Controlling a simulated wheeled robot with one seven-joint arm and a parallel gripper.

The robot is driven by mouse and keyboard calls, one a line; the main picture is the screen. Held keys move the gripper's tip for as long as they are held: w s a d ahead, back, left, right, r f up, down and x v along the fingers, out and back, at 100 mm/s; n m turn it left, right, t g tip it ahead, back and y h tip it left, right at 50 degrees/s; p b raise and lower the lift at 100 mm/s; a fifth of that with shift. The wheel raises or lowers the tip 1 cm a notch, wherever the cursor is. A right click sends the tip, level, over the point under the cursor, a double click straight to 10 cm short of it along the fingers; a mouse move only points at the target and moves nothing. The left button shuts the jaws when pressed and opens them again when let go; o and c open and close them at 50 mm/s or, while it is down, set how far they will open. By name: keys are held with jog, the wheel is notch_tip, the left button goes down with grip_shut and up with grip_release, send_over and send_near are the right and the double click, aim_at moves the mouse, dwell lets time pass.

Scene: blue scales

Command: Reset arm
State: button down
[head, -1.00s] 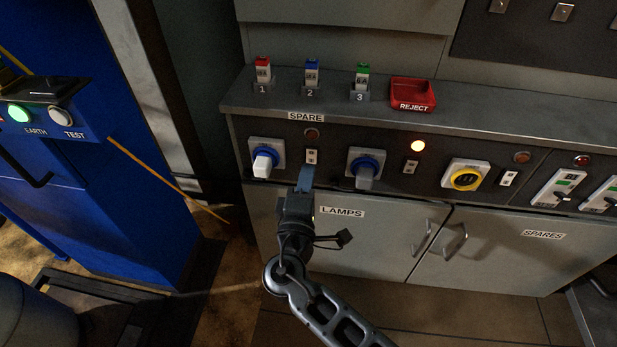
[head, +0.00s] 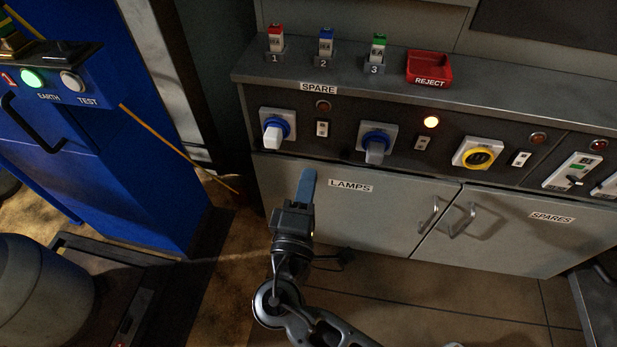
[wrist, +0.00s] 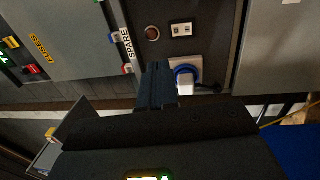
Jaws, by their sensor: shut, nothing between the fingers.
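My gripper (head: 307,187) is shut and empty, its blue fingers together, in front of the grey cabinet door (head: 390,215) left of the LAMPS label. It is below the panel with the switches and sockets and appears apart from it. In the wrist view the blue fingers (wrist: 157,88) point toward the panel, just left of a blue-ringed socket with a white plug (wrist: 186,80).
Numbered fuses and a red REJECT tray (head: 429,69) stand on the ledge. A blue cabinet (head: 120,150) is at left. Door handles (head: 460,221) protrude at right.

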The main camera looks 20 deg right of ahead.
dwell(0.3)
jog(key=s+d+f+g+y+p, duration=0.1)
jog(key=s+d+f+y+p, duration=0.15)
jog(key=s, duration=0.35)
jog(key=s+d+f+m+g+y+p, duration=0.1)
jog(key=s+g+y, duration=0.15)
jog(key=s, duration=0.35)
jog(key=s+d+f+g+y+p, duration=0.1)
jog(key=s+d+f+y+p, duration=0.1)
jog(key=s+y, duration=0.35)
jog(key=s+r+m+t+p, duration=0.1)
jog(key=s+r+m+p, duration=0.1)
jog(key=s+r, duration=0.3)
jog(key=s+r+m+t+p, duration=0.1)
jog(key=s+r+m, duration=0.3)
jog(key=r, duration=0.8)
jog(key=s+r+m+t+p, duration=0.2)
jog(key=s+r+m+p, duration=0.1)
jog(key=s+r, duration=0.3)
notch_tip(320, 180, up, 2)
jog(key=shift+s+d+r+m+y, duration=0.15)
jog(key=shift+s+d+m+y, duration=0.2)
jog(key=shift+s+m+y, duration=0.1)
